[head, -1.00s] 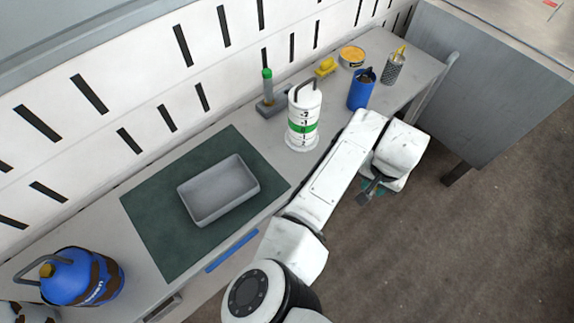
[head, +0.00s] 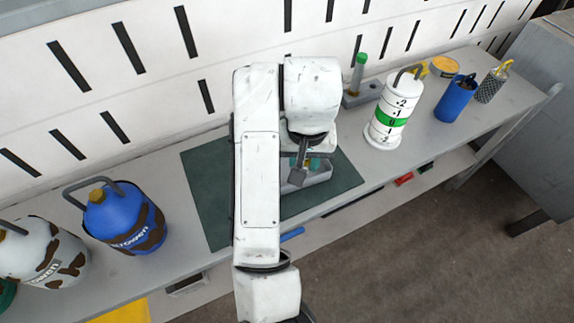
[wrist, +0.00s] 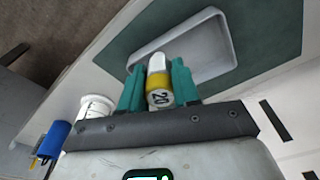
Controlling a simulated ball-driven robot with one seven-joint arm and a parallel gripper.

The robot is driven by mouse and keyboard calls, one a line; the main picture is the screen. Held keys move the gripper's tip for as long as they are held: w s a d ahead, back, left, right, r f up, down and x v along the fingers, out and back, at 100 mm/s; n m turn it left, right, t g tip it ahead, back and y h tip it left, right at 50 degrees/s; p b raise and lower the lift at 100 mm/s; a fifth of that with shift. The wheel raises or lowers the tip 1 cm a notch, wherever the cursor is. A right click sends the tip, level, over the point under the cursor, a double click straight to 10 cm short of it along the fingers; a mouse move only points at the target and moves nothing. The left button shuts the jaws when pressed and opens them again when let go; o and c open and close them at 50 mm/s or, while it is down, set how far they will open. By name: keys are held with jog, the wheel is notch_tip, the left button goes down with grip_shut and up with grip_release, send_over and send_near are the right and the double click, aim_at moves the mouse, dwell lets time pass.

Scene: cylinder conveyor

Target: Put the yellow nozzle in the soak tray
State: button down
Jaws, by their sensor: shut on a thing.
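The yellow nozzle (wrist: 158,84), a yellow-banded piece with a white tip and "20" on its end, sits between the teal fingers of my gripper (wrist: 157,76) in the wrist view. My gripper is shut on it. In the head view my gripper (head: 309,164) is over the grey soak tray (head: 318,178), and the nozzle cannot be made out there. The tray lies on a dark green mat, mostly hidden by my arm. In the wrist view the rectangular tray (wrist: 226,50) lies beyond the fingertips, and the nozzle's tip overlaps its near side.
A white cylinder with a green band (head: 388,115) stands right of the mat (head: 340,185), beside a green-topped tool (head: 359,75). A blue cup (head: 455,98) and a mesh holder (head: 491,85) stand further right. Blue (head: 124,218) and white (head: 42,250) gas bottles stand left.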

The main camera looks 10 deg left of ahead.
jog(key=w+a+f, duration=0.1)
jog(key=w+f, duration=0.1)
jog(key=w+a+f+b, duration=0.1)
jog(key=w+f, duration=0.1)
jog(key=w+a+f+b, duration=0.1)
jog(key=w+f, duration=0.1)
jog(key=shift+w+a+f, duration=0.1)
jog(key=shift+w+a, duration=0.05)
jog(key=shift+a, duration=0.2)
jog(key=shift+w+a+f, duration=0.15)
jog(key=shift+w+f, duration=0.15)
jog(key=shift+f, duration=0.1)
jog(key=shift+w+a+f+b, duration=0.15)
jog(key=shift+f+b, duration=0.15)
jog(key=shift+f, duration=1.5)
jog(key=c, duration=0.8)
grip_release()
jog(key=shift+f, duration=0.1)
jog(key=r, duration=0.4)
jog(key=s+r, duration=0.1)
jog(key=r, duration=0.7)
jog(key=shift+s+r, duration=0.1)
jog(key=shift+s, duration=0.05)
